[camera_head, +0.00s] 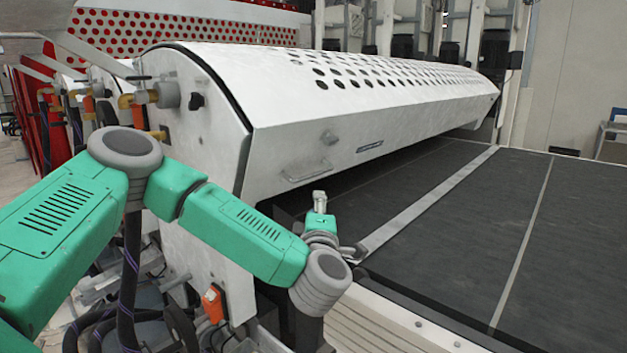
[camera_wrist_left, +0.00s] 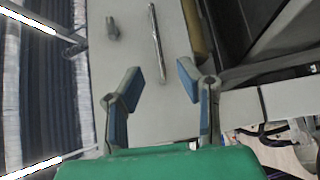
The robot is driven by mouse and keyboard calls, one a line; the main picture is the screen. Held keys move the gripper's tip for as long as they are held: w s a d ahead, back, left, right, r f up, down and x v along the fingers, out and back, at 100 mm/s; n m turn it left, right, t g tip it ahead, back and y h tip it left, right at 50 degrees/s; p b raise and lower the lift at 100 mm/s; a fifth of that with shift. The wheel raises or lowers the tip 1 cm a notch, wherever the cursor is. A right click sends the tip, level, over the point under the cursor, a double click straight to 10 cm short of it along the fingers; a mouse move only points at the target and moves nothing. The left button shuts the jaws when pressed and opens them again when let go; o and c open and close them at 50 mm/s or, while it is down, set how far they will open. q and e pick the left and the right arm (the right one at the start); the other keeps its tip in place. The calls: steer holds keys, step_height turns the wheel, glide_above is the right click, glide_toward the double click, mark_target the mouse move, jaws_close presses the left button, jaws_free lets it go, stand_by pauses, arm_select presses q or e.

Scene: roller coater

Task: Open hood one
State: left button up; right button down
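The hood (camera_head: 270,95) is a long white cover with rows of round holes, and it sits lowered over the dark conveyor belt. A thin metal handle (camera_head: 308,172) is on its front face, with a small latch-like part (camera_head: 328,138) above it. My left gripper (camera_head: 320,200) is just below and right of the handle, apart from it. In the left wrist view the left gripper (camera_wrist_left: 158,79) is open, with blue-padded fingers spread and nothing between them. The handle bar (camera_wrist_left: 157,42) lies ahead of the fingertips, and the small part (camera_wrist_left: 112,28) is to its left. My right gripper is not in view.
The dark belt (camera_head: 455,215) with a pale strip (camera_head: 430,200) stretches right and is clear. Pipes and fittings (camera_head: 165,95) stick out from the hood's left end. Cables hang at the lower left.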

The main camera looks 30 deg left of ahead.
mark_target(313, 175)
arm_select(q)
steer(key=x, duration=0.9)
steer(key=p+x, duration=0.1)
steer(key=x, duration=0.4)
steer(key=shift+s+a+r, duration=0.15)
steer(key=shift+a+r, duration=0.15)
steer(key=shift+c, duration=0.5)
jaws_close()
